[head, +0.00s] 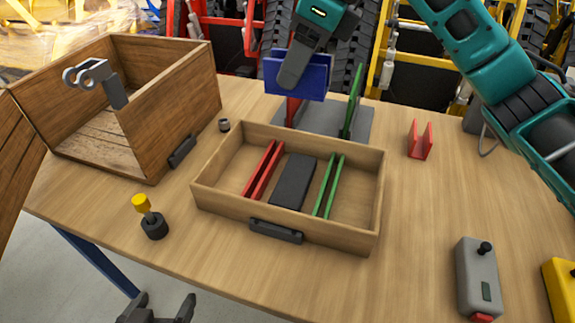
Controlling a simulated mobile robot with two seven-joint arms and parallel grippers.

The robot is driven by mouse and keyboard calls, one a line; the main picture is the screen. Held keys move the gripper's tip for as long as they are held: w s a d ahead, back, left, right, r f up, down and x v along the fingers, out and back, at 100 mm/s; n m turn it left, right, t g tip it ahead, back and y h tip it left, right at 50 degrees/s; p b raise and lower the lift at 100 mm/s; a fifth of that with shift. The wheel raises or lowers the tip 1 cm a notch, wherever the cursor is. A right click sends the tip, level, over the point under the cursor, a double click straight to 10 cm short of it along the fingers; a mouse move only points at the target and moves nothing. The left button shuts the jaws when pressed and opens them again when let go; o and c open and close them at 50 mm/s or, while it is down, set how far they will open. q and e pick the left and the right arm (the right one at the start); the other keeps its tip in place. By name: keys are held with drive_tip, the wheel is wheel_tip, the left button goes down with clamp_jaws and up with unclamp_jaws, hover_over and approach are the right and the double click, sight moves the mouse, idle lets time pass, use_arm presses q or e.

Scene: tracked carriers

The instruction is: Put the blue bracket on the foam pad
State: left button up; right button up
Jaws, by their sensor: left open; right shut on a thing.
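The blue bracket (318,80) is held by my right gripper (291,80) at the back of the table, with a grey finger across its front. Behind the tray, a flat grey plate (325,125) lies below it in the picture, with red and green upright pieces; the gap between bracket and plate cannot be judged. A dark flat slab (292,182) lies in the shallow wooden tray between red and green strips. I cannot tell whether the slab or the plate is the foam pad. My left gripper (160,308) is open and empty at the bottom edge, partly cut off.
The shallow tray (213,205) stands mid-table. A deep wooden crate (175,110) with a grey forked piece (95,80) is at left. A red bracket (420,142), a grey control box (478,278) and a yellow-topped knob (150,220) stand around. The table right of the tray is mostly clear.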

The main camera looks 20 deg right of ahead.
drive_tip(key=shift+w+f, duration=0.15)
drive_tip(key=shift+w, duration=0.1)
wheel_tip(320, 180, down, 19)
drive_tip(key=b, duration=0.3)
drive_tip(key=shift+s, duration=0.1)
drive_tip(key=shift+f, duration=0.3)
drive_tip(key=shift+f+b, duration=0.15)
drive_tip(key=shift+b, duration=0.2)
drive_tip(key=o, duration=1.3)
